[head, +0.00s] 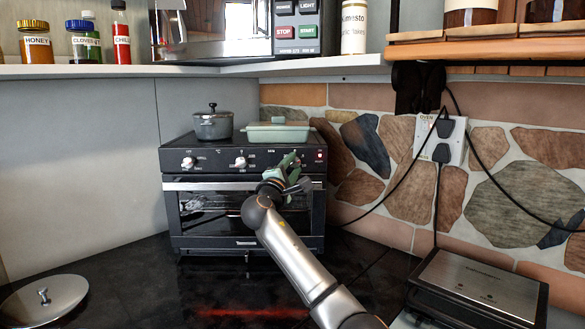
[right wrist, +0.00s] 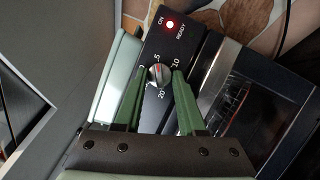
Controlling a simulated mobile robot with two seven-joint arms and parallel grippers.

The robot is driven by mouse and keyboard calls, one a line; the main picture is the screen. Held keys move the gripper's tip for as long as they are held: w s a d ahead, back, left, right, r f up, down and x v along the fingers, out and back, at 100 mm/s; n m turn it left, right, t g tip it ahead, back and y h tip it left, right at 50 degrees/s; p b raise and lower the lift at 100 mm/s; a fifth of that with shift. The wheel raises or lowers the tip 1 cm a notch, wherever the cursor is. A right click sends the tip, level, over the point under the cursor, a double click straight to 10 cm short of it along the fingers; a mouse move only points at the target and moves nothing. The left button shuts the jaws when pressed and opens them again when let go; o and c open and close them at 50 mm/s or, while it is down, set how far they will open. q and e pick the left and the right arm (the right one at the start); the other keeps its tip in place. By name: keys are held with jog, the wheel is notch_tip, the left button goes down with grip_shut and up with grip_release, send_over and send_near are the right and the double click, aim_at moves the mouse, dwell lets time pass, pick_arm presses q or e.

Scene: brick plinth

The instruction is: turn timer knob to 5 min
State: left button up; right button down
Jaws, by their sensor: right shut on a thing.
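The timer knob (right wrist: 159,76) is a small silver knob with a red mark on the oven's black control panel. The right wrist view shows it with the numbers 5, 10 and 20 around it. Its red mark seems to face the side near the 5, but the exact setting is too small to tell. My right gripper (right wrist: 162,73) has its two green fingers shut on the knob, one on each side. In the head view my right gripper (head: 287,173) covers the knob at the right of the panel. My left gripper is not in view.
The toaster oven (head: 247,242) stands in the corner, with a grey pot (head: 213,126) and a green dish (head: 277,133) on top. A black appliance (head: 478,290) stands at the right, a lid (head: 42,300) at the left.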

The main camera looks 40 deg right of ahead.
jog(key=c, duration=0.5)
grip_release()
